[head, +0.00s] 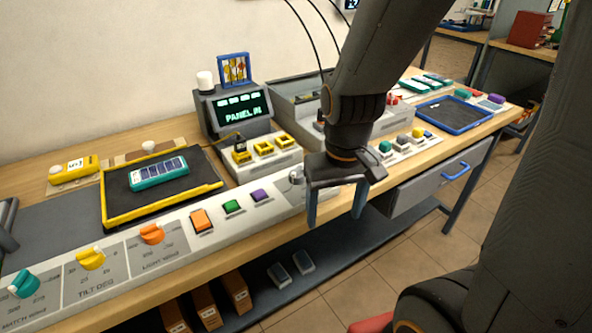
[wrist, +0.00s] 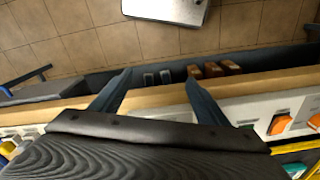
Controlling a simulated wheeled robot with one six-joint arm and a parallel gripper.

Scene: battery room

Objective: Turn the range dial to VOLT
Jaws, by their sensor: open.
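No dial in view carries a label I can read as RANGE or VOLT. A teal dial (head: 22,284), a yellow dial (head: 91,259) marked TILT DEG and an orange dial (head: 151,234) sit on the white front strip at the left. A small grey knob (head: 296,176) is on the same strip, just left of my gripper and partly hard to make out. My gripper (head: 336,208) is open and empty, pointing down at the bench's front edge. In the wrist view its two fingers (wrist: 157,84) are spread, with nothing between them.
Orange, green and purple buttons (head: 232,206) lie between the dials and my gripper. A black tray (head: 109,219) with yellow rim holds a teal meter (head: 158,172). A display unit (head: 240,110) stands behind. A drawer with a blue handle (head: 455,171) is right of the gripper.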

